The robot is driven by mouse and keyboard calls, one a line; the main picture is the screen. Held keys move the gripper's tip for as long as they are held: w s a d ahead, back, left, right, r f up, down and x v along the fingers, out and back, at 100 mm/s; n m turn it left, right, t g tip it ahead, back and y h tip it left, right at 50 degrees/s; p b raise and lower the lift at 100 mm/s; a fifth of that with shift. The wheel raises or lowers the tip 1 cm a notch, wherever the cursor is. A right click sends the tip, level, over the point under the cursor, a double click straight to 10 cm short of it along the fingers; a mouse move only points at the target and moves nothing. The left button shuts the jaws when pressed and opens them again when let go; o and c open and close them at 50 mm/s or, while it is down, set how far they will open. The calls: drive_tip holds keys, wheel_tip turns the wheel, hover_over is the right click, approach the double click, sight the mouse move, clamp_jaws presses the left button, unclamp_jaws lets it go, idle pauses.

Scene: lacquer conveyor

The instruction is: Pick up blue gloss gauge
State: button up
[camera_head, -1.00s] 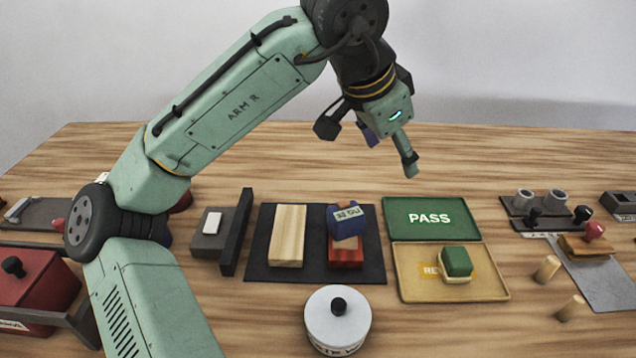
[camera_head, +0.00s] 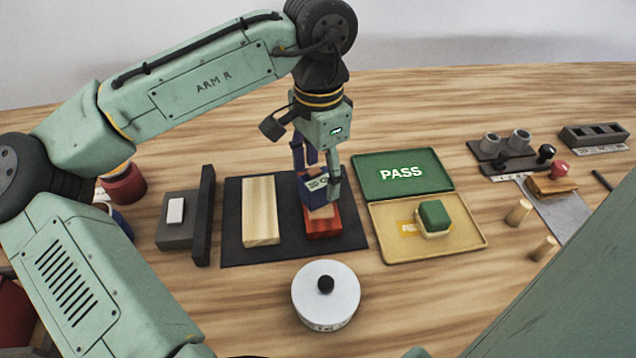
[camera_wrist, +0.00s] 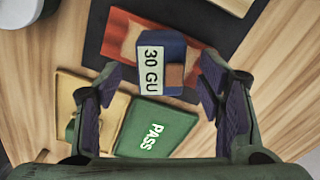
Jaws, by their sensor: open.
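The blue gloss gauge (camera_head: 313,188) is a blue block with a white label, reading "30 GU" in the wrist view (camera_wrist: 174,53). It rests on a red-brown block (camera_head: 323,223) on the black mat (camera_head: 277,253). My gripper (camera_head: 318,176) is open and lowered around the gauge in the head view, with the fingers at its left and right sides. In the wrist view the gauge sits ahead of and between the two fingertips (camera_wrist: 162,78). I cannot tell whether either finger touches it.
A pale wood block (camera_head: 260,212) lies left on the mat. A green PASS tray (camera_head: 400,174) and a yellow tray (camera_head: 450,251) holding a green block (camera_head: 434,215) stand right. A white lidded pot (camera_head: 325,302) stands in front. A grey block with a dark upright plate (camera_head: 203,215) stands left.

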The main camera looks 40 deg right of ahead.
sight(318, 178)
drive_tip(key=shift+f, duration=1.5)
drive_tip(key=shift+c, duration=0.2)
clamp_jaws()
